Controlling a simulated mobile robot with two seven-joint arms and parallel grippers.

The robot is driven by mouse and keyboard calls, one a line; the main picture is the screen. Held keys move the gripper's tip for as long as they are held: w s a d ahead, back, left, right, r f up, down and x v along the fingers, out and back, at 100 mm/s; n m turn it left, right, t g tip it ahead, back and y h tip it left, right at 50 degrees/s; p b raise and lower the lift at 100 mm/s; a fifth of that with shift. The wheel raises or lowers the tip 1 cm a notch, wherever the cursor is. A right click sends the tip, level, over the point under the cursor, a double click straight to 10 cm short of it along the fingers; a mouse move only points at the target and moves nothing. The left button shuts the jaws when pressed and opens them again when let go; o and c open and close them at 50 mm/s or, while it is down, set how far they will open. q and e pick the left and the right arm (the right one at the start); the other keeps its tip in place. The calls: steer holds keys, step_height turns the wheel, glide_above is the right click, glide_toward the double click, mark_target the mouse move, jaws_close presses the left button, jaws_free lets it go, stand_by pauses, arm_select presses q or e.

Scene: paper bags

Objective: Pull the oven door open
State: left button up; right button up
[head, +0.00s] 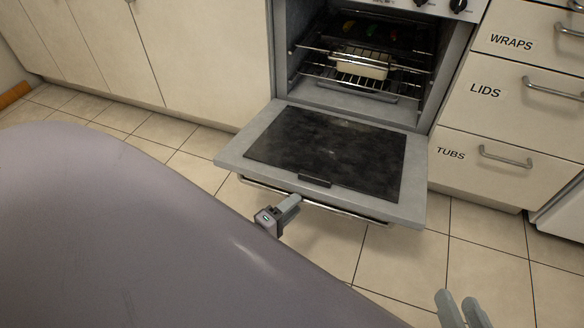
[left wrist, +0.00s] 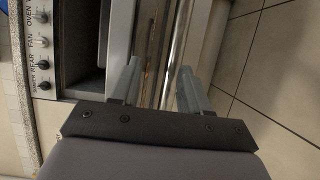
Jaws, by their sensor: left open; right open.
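The oven door (head: 322,155) is folded down, close to level, with its dark inner panel facing up. Its metal handle bar (head: 345,212) runs along the outer front edge. The oven (head: 365,101) stands open behind the door. My right gripper (head: 464,308) is open and empty at the bottom right, apart from the door.
Inside the oven a pale dish (head: 362,64) sits on a wire rack, with small coloured items above it. Drawers labelled WRAPS, LIDS and TUBS (head: 490,165) stand to the right. Pale cabinets (head: 205,60) are to the left. Tiled floor (head: 400,265) lies clear before the door.

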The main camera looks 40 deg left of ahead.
arm_select(q)
steer(key=shift+s, duration=0.15)
steer(key=s+a+p, duration=0.1)
steer(key=s+p, duration=0.1)
steer(key=s, duration=0.6)
stand_by(0.8)
steer(key=shift+a+f, duration=0.15)
stand_by(0.6)
